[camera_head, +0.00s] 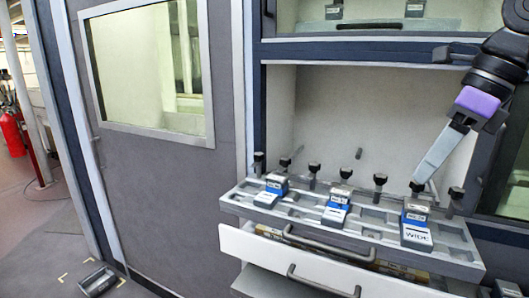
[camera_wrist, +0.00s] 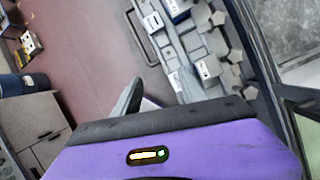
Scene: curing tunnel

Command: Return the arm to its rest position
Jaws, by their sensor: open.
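My gripper (camera_head: 419,181), with a purple body and pale grey fingers, slants down from the upper right in the head view. Its fingertips are by the top of the rightmost blue-and-grey labelled block (camera_head: 416,218); I cannot tell whether they touch. That block sits in a grey slotted tray (camera_head: 375,224). No held object shows at the fingers. In the wrist view the purple body fills the bottom, and a dark finger (camera_wrist: 128,98) points up over the floor beside the tray.
Two more labelled blocks (camera_head: 271,190) (camera_head: 336,207) sit in the tray among several upright black knobs. Below is a white drawer front (camera_head: 300,257) with dark handles. Cabinet posts and an upper shelf frame the arm's opening.

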